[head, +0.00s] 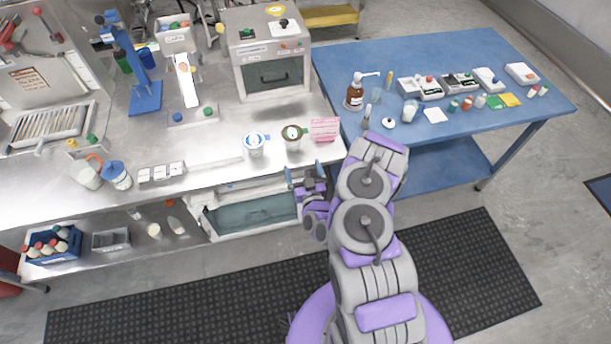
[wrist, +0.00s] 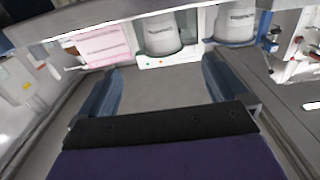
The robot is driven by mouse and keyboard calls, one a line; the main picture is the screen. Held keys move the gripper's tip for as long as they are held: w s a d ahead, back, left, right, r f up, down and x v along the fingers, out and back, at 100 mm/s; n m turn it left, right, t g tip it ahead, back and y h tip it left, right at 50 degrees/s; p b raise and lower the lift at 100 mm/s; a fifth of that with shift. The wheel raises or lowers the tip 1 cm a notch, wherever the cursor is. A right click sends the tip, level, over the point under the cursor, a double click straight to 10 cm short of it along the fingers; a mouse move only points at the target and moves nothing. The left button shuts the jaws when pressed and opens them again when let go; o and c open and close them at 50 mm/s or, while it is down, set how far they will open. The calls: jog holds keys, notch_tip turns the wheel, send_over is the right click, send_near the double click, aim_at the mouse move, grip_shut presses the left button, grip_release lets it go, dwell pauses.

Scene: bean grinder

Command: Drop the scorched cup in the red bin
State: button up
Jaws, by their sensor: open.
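Two pale cups stand side by side near the front edge of the steel counter. One has a white and blue top (head: 252,145); the other has a dark greenish-brown rim or top (head: 292,138). I cannot tell scorching on either. In the wrist view two pale cup bodies show beyond the fingers, one near the middle (wrist: 160,36) and one further right (wrist: 236,22). My gripper (head: 306,180) is open and empty at the counter's front edge, just in front of the cups; its two blue fingers (wrist: 162,68) are spread apart. A red object (head: 8,264), perhaps the red bin, is cut off at the left edge.
A pink box (head: 325,129) stands right of the cups. A grey oven-like machine (head: 267,60) stands behind. A blue crate of bottles (head: 52,243) sits on the lower shelf. The blue table (head: 455,60) holds small items. The dark floor mat (head: 170,310) is clear at left.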

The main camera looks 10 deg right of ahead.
jog(key=shift+s+r+p, duration=0.1)
jog(key=shift+s+p, duration=0.2)
jog(key=shift+s, duration=1.2)
